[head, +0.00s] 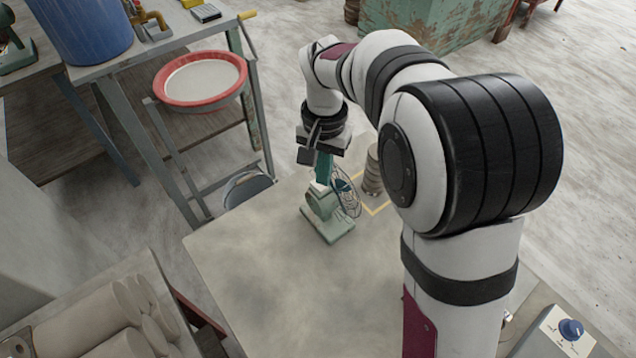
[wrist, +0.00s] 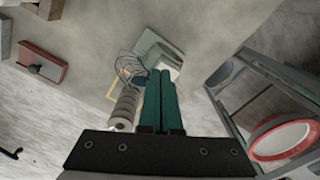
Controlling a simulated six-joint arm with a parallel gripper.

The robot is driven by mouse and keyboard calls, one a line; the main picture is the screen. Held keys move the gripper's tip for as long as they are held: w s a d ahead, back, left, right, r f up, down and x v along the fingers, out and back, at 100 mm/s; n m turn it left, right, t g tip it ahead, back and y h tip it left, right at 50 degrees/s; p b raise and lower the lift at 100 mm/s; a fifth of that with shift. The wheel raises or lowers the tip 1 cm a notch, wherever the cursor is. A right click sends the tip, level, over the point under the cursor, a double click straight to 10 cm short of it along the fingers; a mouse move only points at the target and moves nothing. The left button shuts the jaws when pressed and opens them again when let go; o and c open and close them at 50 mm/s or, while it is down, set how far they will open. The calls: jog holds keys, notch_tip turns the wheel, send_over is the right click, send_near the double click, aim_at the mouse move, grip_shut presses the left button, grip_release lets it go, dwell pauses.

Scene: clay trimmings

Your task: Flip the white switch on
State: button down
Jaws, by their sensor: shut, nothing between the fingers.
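A small pale green desk fan (head: 330,228) with a wire cage stands on the table under my gripper. It also shows in the wrist view (wrist: 150,45), just beyond my fingertips. A small white patch shows at the fan beside the fingertips; I cannot tell whether it is the white switch or which way it is set. My gripper (head: 323,177) has teal fingers, points down, and is shut and empty just above the fan. In the wrist view the two fingers (wrist: 160,74) lie together and hide part of the fan. I cannot tell whether they touch it.
A stack of grey discs (head: 373,176) stands close to the fan, near yellow tape on the table. A white box with a blue knob (head: 571,329) is at the lower right. A red-rimmed basin (head: 243,88) sits at the left. The table's front (head: 270,290) is clear.

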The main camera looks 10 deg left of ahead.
aim_at(325, 189)
jog(key=shift+f, duration=1.05)
dwell(0.9)
notch_tip(325, 189, up, 7)
jog(key=shift+f, duration=0.15)
dwell(0.4)
jog(key=shift+s+d+r, duration=0.15)
jog(key=shift+d+r, duration=0.05)
jog(key=shift+r, duration=0.05)
jog(key=s+d+r+m+y, duration=0.1)
jog(key=s+d, duration=0.3)
jog(key=s, duration=0.3)
jog(key=s+d+r+m, duration=0.1)
jog(key=s+d, duration=0.4)
jog(key=s, duration=0.2)
jog(key=s+d+f, duration=0.2)
jog(key=s+f, duration=0.1)
jog(key=s, duration=0.8)
jog(key=shift+f+m+y, duration=0.25)
jog(key=shift+m+y, duration=0.05)
jog(key=shift+y, duration=0.1)
